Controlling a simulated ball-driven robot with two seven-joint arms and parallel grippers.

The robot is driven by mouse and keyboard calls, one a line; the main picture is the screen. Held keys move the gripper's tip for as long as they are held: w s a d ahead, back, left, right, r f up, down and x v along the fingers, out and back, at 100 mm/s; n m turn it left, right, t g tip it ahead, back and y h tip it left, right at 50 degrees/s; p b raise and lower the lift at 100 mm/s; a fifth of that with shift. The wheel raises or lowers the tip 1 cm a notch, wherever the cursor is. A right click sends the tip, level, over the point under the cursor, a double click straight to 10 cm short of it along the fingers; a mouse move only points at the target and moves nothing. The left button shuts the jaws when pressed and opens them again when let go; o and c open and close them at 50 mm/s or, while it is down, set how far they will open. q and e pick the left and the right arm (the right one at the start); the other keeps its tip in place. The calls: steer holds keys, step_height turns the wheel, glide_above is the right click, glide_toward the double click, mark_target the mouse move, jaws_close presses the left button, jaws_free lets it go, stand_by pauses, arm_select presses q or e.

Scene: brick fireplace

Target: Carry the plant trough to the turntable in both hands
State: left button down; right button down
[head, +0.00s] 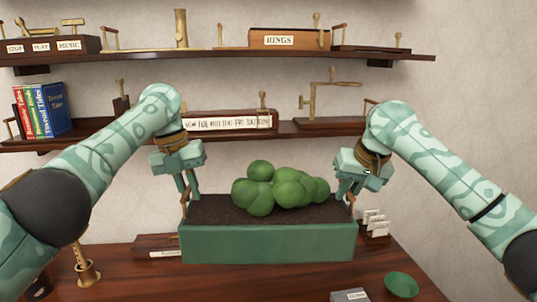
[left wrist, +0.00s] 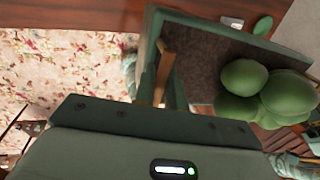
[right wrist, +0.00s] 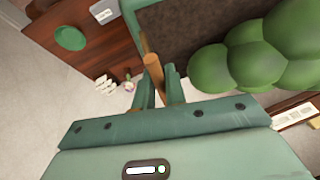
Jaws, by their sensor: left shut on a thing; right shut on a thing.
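The plant trough (head: 268,246) is a long green box with dark soil and a clump of round green plants (head: 275,188). It is in the middle of the head view, roughly level, and seems to be held above the dark wooden table. My left gripper (head: 187,200) is shut on the wooden handle (left wrist: 164,78) at the trough's left end. My right gripper (head: 346,193) is shut on the other wooden handle (right wrist: 154,78) at its right end. I cannot make out a turntable in any view.
The dark wooden table (head: 300,283) carries a green dish (head: 401,285), a small grey labelled box (head: 350,295), a brass piece (head: 86,268) and a card holder (head: 374,226). A lower shelf (head: 330,129) and upper shelf (head: 215,57) with brass devices run along the wall behind.

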mark_target(187, 193)
arm_select(q)
steer(key=shift+a+r, duration=0.1)
arm_select(e)
steer(key=shift+w+d+r, duration=0.15)
steer(key=shift+w+r, duration=0.05)
steer(key=shift+r, duration=0.1)
arm_select(q)
steer(key=shift+s, duration=0.1)
arm_select(e)
steer(key=shift+r, duration=0.1)
